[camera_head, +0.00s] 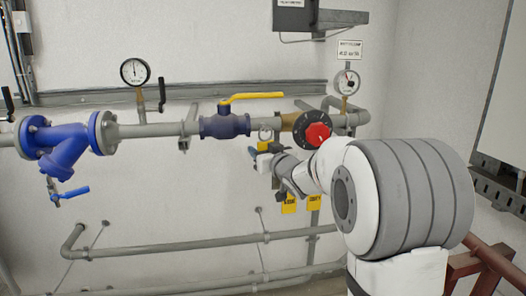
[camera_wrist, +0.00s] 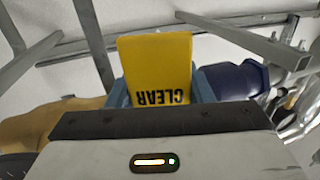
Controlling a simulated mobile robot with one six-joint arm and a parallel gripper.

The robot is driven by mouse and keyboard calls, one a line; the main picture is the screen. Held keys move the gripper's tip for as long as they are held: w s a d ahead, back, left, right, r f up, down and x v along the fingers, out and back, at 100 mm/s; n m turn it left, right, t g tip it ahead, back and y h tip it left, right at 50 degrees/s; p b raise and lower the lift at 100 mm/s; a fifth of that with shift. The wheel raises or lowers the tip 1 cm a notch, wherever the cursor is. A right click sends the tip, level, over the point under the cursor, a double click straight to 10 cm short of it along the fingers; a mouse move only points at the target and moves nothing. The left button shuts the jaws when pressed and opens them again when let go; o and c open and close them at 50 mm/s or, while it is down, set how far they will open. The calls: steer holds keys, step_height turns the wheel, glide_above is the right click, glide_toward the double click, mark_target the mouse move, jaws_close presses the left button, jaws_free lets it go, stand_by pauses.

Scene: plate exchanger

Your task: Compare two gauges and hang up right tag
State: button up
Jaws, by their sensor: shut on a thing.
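The left gauge (camera_head: 134,72) has a white dial with its needle near the top. The right gauge (camera_head: 346,82) has a white dial with a red mark and a printed card above it; its exact reading is too small to tell. My gripper (camera_head: 263,157) is at the pipe, left of the red dial. In the wrist view my gripper (camera_wrist: 160,88) is shut on a yellow tag (camera_wrist: 155,65) whose word CLEAR appears upside down. Two other yellow tags, a left one (camera_head: 289,204) and a right one (camera_head: 315,204), hang below my wrist. Their words are unclear.
A blue valve (camera_head: 225,125) with a yellow handle (camera_head: 252,97) sits left of my gripper. The red round dial (camera_head: 318,134) is close on the right. A blue strainer (camera_head: 67,143) is far left. Lower pipes (camera_head: 180,247) run along the wall.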

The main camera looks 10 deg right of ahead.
steer(key=o, duration=1)
steer(key=shift+s, duration=0.1)
steer(key=s+d+f+m+g+h+b, duration=0.1)
steer(key=s+d+f+h, duration=0.1)
steer(key=s, duration=0.4)
steer(key=s+d+f+m+g+h+b, duration=0.1)
steer(key=s+d+f+g+h, duration=0.15)
steer(key=s, duration=0.45)
steer(key=s+a+f+g, duration=0.1)
steer(key=s+f+g, duration=0.2)
steer(key=s, duration=0.6)
steer(key=s+a+f+g, duration=0.1)
steer(key=s+f+g, duration=0.3)
steer(key=s, duration=0.5)
steer(key=s+a+f+m+g, duration=0.1)
steer(key=s+a+f+g, duration=0.1)
steer(key=s+f+g, duration=0.2)
steer(key=shift+s+f, duration=0.5)
steer(key=shift+s, duration=0.45)
steer(key=shift+s+f, duration=0.45)
steer(key=shift+s, duration=0.5)
steer(key=shift+s+f, duration=0.5)
steer(key=shift+s, duration=0.45)
